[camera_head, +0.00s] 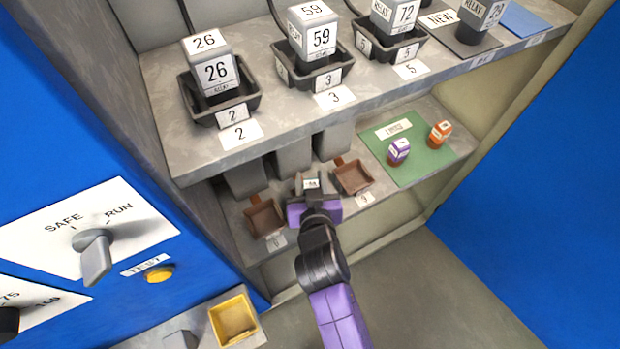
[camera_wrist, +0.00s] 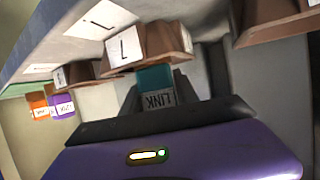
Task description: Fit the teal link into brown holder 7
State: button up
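The teal link (camera_wrist: 155,76), labelled LINK, stands between the two fingers of my gripper (camera_wrist: 156,88) in the wrist view. The fingers appear to touch both its sides. The wrist picture is upside down. The link's far end meets the rim of brown holder 7 (camera_wrist: 172,38); how deep it sits is hidden. In the head view my gripper (camera_head: 312,192) is at the lower shelf, between two empty brown holders. There it covers most of holder 7, and only the link's small labelled top shows.
An empty brown holder (camera_head: 264,217) is on the left and another (camera_head: 353,178) on the right. A purple link (camera_head: 398,151) and an orange link (camera_head: 440,134) stand on a green mat (camera_head: 412,170). The upper shelf (camera_head: 300,110) with relays overhangs. A yellow tray (camera_head: 234,318) is below.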

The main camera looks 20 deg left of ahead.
jog(key=shift+o, duration=1.3)
jog(key=shift+r, duration=0.15)
jog(key=shift+r+p, duration=0.3)
jog(key=shift+p, duration=0.05)
jog(key=p+v, duration=0.1)
jog(key=v, duration=1.1)
jog(key=shift+d+f, duration=0.1)
jog(key=shift+f, duration=0.05)
